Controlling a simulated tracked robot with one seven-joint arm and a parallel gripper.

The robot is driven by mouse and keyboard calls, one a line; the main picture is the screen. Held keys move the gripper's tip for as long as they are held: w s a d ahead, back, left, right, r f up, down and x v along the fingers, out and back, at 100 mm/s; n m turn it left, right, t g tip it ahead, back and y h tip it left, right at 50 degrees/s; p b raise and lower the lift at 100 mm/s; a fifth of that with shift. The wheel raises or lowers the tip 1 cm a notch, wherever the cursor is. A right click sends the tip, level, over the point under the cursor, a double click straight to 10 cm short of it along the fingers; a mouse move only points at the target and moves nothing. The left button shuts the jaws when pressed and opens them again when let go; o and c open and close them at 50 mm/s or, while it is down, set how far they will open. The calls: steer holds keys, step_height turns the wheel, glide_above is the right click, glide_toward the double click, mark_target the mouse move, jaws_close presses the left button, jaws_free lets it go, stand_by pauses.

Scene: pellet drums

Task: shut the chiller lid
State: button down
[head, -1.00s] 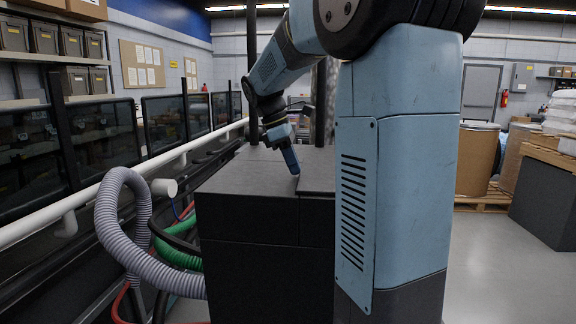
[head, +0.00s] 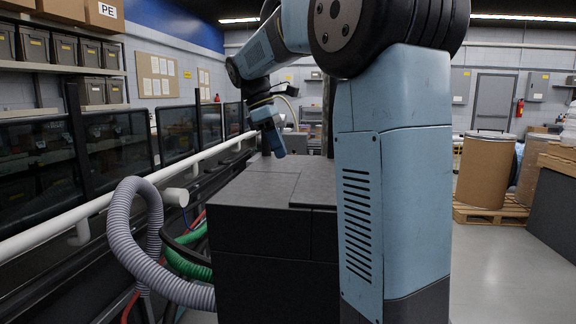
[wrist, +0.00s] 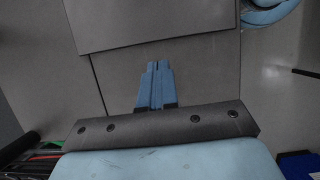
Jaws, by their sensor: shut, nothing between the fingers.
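The chiller appears to be the dark grey box (head: 262,235) in the middle of the head view. Its top (head: 262,185) shows several flat panels with thin seams, and I see no raised lid there. In the wrist view a grey panel (wrist: 150,22) with a dark lower edge lies beyond my fingertips, perhaps the lid; whether it is fully down I cannot tell. My gripper (head: 279,152) is shut and empty, pointing down over the far part of the top. Its closed blue fingers show in the wrist view (wrist: 158,68). My column hides the box's right side.
A grey corrugated hose (head: 135,240) and green hose (head: 190,260) run along the box's left side. A white rail (head: 100,207) and dark-framed panels (head: 115,150) stand further left. A brown drum (head: 487,170) stands on a pallet at right, with clear floor before it.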

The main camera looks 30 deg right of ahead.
steer(key=r, duration=0.2)
glide_toward(288, 198)
steer(key=w+a+r, duration=0.3)
steer(key=a, duration=0.1)
steer(key=x, duration=0.8)
steer(key=shift+f, duration=0.45)
steer(key=s+d, duration=0.1)
steer(key=d, duration=0.1)
steer(key=shift+s+d+f, duration=0.2)
steer(key=shift+s+d, duration=0.05)
steer(key=shift+s, duration=0.15)
steer(key=shift+s+d, duration=0.3)
steer(key=shift+d, duration=0.15)
